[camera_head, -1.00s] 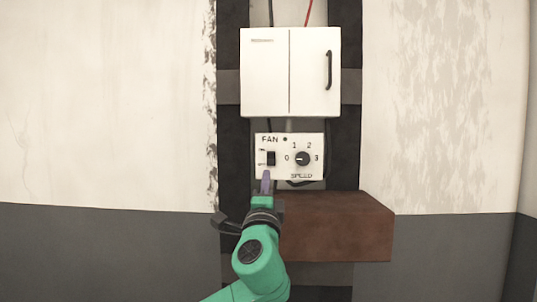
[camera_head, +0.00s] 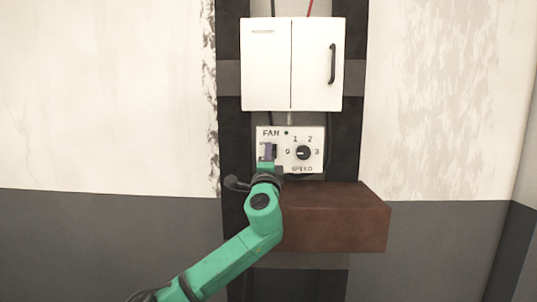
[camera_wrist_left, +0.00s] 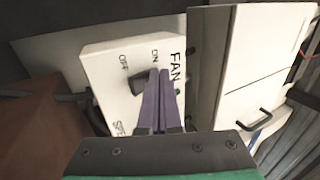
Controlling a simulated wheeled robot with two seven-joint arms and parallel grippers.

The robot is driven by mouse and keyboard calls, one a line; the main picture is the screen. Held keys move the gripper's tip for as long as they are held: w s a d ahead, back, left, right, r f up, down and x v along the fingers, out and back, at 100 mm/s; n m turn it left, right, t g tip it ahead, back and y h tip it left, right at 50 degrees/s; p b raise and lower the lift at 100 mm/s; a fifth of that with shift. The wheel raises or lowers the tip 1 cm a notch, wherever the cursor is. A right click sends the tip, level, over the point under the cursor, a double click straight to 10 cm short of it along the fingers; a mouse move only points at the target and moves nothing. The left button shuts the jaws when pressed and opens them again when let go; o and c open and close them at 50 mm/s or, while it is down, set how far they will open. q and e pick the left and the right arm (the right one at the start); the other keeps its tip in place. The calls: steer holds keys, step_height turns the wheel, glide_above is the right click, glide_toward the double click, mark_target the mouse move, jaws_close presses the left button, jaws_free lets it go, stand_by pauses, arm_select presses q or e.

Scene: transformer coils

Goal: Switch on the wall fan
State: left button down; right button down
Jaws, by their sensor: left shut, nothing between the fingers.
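The white fan panel (camera_head: 313,164) is on the wall below a cabinet, with a dark lamp dot above the dial. Its speed knob (camera_head: 304,152) has its light mark toward 0. The dark rocker switch (camera_head: 275,150) is partly hidden behind my left gripper (camera_head: 268,145). In the left wrist view, the switch (camera_wrist_left: 136,84) sits beside the ON and OFF labels. There my left gripper's (camera_wrist_left: 159,73) purple fingers are shut together and empty, tips at the ON end of the switch. I cannot tell whether they touch it or which way it is set. My right gripper is not in view.
A white two-door cabinet (camera_head: 270,70) with a black handle hangs just above the panel. A brown block (camera_head: 335,222) juts out below the panel, close to my left wrist. Wall to both sides is clear.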

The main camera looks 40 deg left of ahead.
arm_select(q)
steer(key=b+v, duration=0.7)
steer(key=v, duration=0.7)
steer(key=shift+s+d+f, duration=0.15)
steer(key=shift+d+f, duration=0.05)
steer(key=shift+d, duration=0.05)
